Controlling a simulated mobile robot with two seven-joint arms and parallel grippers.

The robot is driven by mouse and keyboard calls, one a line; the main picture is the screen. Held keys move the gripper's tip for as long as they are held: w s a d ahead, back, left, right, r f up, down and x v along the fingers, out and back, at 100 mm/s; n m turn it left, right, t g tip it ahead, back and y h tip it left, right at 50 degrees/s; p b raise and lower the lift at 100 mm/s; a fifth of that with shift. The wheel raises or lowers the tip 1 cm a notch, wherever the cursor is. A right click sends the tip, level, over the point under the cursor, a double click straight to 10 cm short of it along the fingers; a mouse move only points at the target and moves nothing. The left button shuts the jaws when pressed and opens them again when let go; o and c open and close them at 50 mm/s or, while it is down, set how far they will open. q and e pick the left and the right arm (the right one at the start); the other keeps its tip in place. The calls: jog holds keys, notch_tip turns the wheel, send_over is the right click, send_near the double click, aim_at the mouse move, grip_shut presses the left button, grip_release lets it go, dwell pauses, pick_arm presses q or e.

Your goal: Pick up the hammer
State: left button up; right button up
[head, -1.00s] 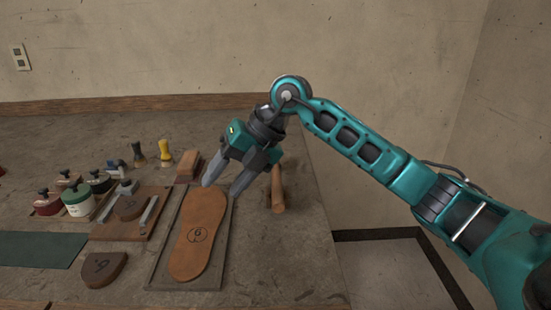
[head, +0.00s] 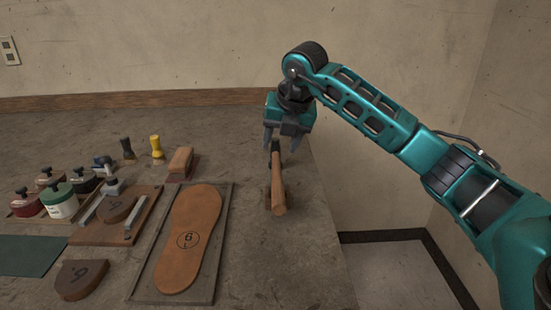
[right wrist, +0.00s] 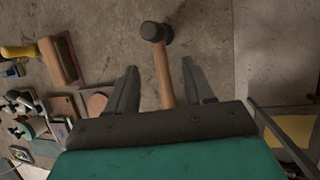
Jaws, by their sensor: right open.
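The hammer lies on the table near its right edge. Its wooden handle (head: 278,190) points toward me in the head view, and the far end is partly hidden by my gripper. In the right wrist view the dark hammer head (right wrist: 156,32) shows beyond the fingertips, and the wooden handle (right wrist: 164,75) runs between the fingers. My right gripper (head: 285,148) is open above the hammer's far part, pointing down; it also shows in the right wrist view (right wrist: 160,75). I cannot tell how high the fingers are above the handle. My left gripper is not in view.
A tan sole (head: 188,235) marked 6 lies on a board left of the hammer. A brush-like wooden block (head: 181,162), a tool board (head: 90,237) and several jars stand further left. The table's right edge is close to the hammer; bare table surrounds it.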

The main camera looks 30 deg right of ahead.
aim_at(277, 155)
jog(key=b+x, duration=0.1)
jog(key=x, duration=0.4)
grip_shut()
dwell(0.3)
jog(key=shift+r, duration=0.1)
